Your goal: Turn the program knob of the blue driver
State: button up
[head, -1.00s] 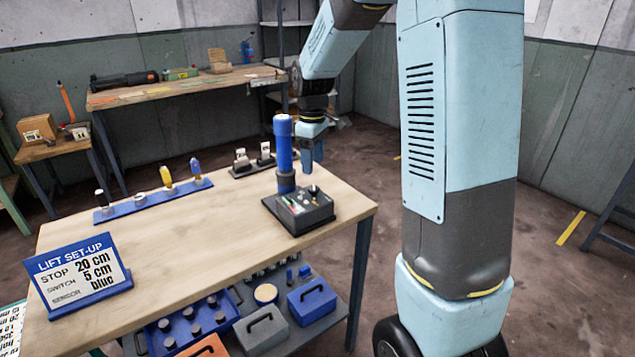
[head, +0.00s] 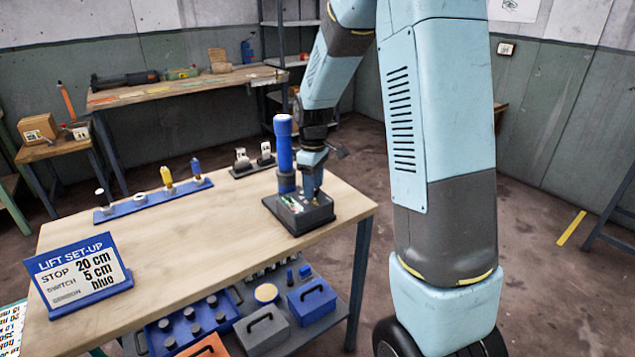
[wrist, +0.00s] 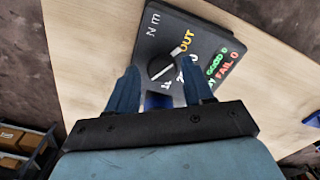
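The blue driver (head: 283,145) stands upright at the back left of a black control box (head: 312,216) on the wooden table. In the wrist view the box's face (wrist: 207,37) carries a round dark knob (wrist: 162,67) with a pale pointer line. White "N m", yellow "OUT", green "GOOD 0" and red "FAIL 0" show around it. My gripper (head: 312,193) points down over the box. In the wrist view my gripper (wrist: 161,65) is open, its two blue fingertips on either side of the knob with gaps. I cannot tell how high the tips are; the left finger and palm hide some lettering.
A blue rack (head: 150,203) with upright tools lies left on the table. A black holder (head: 252,168) stands behind the driver. A "LIFT SET-UP" sign (head: 80,273) stands at front left. The table middle is bare. Cases and bins fill the shelf below.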

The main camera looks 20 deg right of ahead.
jog(key=c, duration=0.7)
jog(key=shift+d, duration=0.45)
jog(key=shift+c, duration=0.6)
jog(key=shift+a, duration=0.55)
jog(key=shift+m, duration=0.8)
jog(key=m, duration=0.2)
jog(key=shift+m, duration=2.2)
